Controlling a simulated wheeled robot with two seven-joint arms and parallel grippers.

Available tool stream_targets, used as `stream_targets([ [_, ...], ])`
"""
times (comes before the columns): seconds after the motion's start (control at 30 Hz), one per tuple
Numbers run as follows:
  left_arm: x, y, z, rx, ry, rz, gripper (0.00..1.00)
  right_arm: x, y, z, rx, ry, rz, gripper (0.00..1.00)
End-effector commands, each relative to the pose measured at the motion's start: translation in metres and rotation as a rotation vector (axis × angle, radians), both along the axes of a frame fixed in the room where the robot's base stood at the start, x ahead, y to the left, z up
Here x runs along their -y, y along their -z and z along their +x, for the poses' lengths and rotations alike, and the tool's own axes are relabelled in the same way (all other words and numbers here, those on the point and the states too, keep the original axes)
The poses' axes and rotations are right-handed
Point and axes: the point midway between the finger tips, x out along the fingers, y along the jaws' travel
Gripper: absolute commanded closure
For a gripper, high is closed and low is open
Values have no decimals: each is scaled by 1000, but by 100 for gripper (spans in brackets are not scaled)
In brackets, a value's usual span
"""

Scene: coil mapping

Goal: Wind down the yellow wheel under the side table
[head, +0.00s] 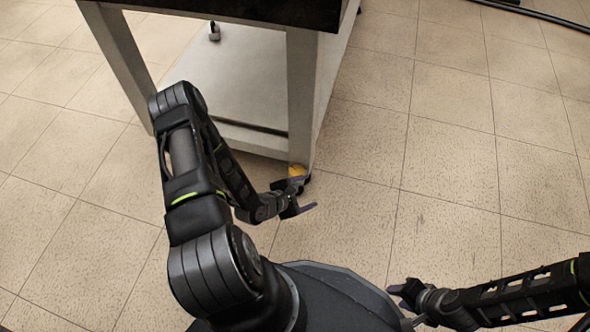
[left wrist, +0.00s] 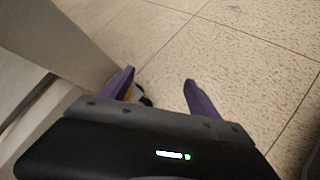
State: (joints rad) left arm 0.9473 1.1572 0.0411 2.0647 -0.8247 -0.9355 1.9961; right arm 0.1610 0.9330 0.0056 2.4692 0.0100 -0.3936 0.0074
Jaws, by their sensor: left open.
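The side table (head: 302,95) has a dark top and pale legs with a low shelf. The yellow wheel (head: 297,170) is at the foot of its near right leg, partly hidden by my left gripper. My left gripper (head: 308,193) is open beside the wheel, low over the floor. In the left wrist view its two purple fingers (left wrist: 159,76) are apart. A yellow sliver and a dark wheel part (left wrist: 145,101) show by the left finger, mostly hidden. No grip on the wheel is visible. My right gripper (head: 399,305) is at the lower right, away from the table, its fingers apart and empty.
The table leg (left wrist: 65,40) rises close to the left of my left gripper. The low shelf (head: 220,90) lies behind it. Tiled floor (head: 450,150) to the right of the table is clear. A dark bar (head: 535,12) crosses the upper right corner.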

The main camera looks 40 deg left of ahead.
Motion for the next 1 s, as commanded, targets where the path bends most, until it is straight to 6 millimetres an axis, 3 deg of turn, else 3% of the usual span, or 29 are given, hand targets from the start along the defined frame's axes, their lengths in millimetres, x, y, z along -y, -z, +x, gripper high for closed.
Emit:
stream_targets([
  [0.03,25,-4,3,-21,125,102,29,0,0,0,0,0,0,64],
  [0.17,85,-9,-11,-77,522,410,29,0,0,0,0,0,0,64],
  [0.3,142,-20,-47,-82,1002,687,29,0,0,0,0,0,0,64],
  [0.43,178,-33,-87,-37,1397,855,29,0,0,0,0,0,0,64],
  [0.6,200,-45,-124,35,1722,958,29,0,0,0,0,0,0,64],
  [0.7,204,-48,-134,61,1804,979,29,0,0,0,0,0,0,64],
  [1.0,205,-49,-136,69,1824,986,30,0,0,0,0,0,0,64],
])
